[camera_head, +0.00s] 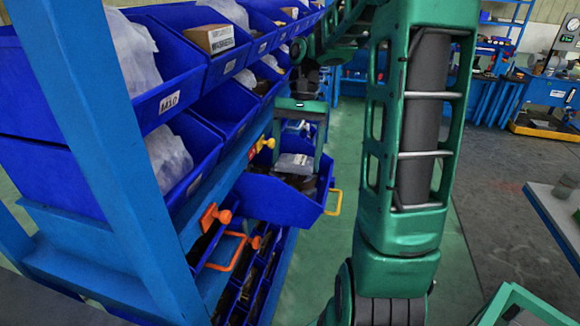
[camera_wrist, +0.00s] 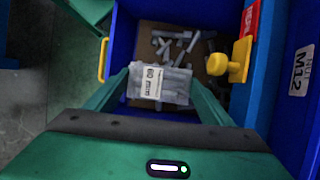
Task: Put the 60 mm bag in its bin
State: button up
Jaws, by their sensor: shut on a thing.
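A clear bag (camera_wrist: 178,86) with a white printed label is held between the two green fingers of my gripper (camera_wrist: 158,76). The label print is too small to read surely. The bag also shows in the head view (camera_head: 294,162), under my gripper (camera_head: 299,150). It is over an open, pulled-out blue drawer (camera_head: 275,202). In the wrist view the drawer (camera_wrist: 122,30) has a brown floor with several loose grey bolts beyond the bag. I cannot tell how high the bag is above the floor. No 60 mm marking is legible on any bin.
A blue rack with bins of bags and a cardboard box (camera_head: 215,39) stands on the left. A yellow knob (camera_wrist: 230,64) and an M12 label (camera_wrist: 301,70) are right of the drawer in the wrist view. An orange handle (camera_head: 240,253) sticks out below.

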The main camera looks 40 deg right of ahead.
aim_at(291, 156)
jog(key=shift+w+a, duration=0.2)
jog(key=shift+w, duration=0.05)
jog(key=shift+w+a, duration=0.3)
jog(key=shift+w, duration=0.15)
notch_tip(291, 156, down, 3)
jog(key=shift+s+r, duration=0.15)
jog(key=shift+f, duration=0.4)
jog(key=o, duration=1)
jog(key=shift+f, duration=0.1)
jog(key=shift+d, duration=0.1)
